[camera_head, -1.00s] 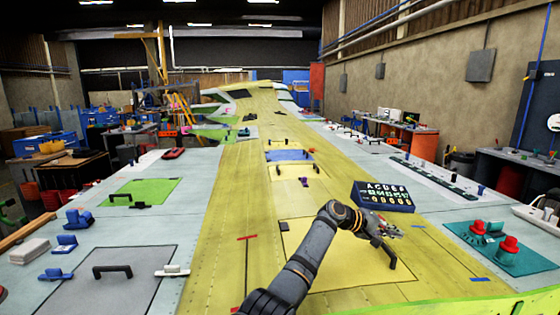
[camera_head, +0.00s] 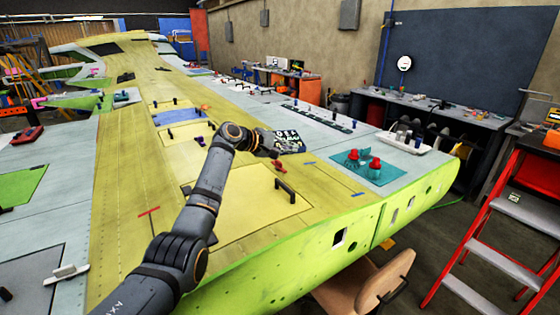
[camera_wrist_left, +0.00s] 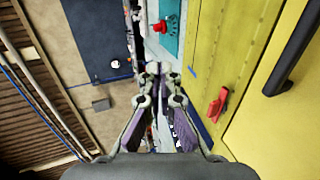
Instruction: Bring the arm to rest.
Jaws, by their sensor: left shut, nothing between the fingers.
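My left arm comes in from the lower left in the head view and reaches over the yellow wing skin (camera_head: 120,165). My left gripper (camera_head: 276,158) is at its far end, small and partly hidden by the wrist, in front of the dark lettered board (camera_head: 291,139). In the left wrist view my left gripper (camera_wrist_left: 159,68) has its fingertips together, with nothing held. A red piece (camera_head: 278,168) lies on the wing just below the gripper in the head view; it also shows in the wrist view (camera_wrist_left: 217,105). My right gripper is not in view.
A black handle (camera_head: 285,188) stands on the yellow panel (camera_head: 245,205). A teal mat (camera_head: 383,178) with red knobs (camera_head: 352,157) lies to the right. Past the wing's green edge (camera_head: 300,262) are a chair (camera_head: 370,285) and a red stepladder (camera_head: 475,235).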

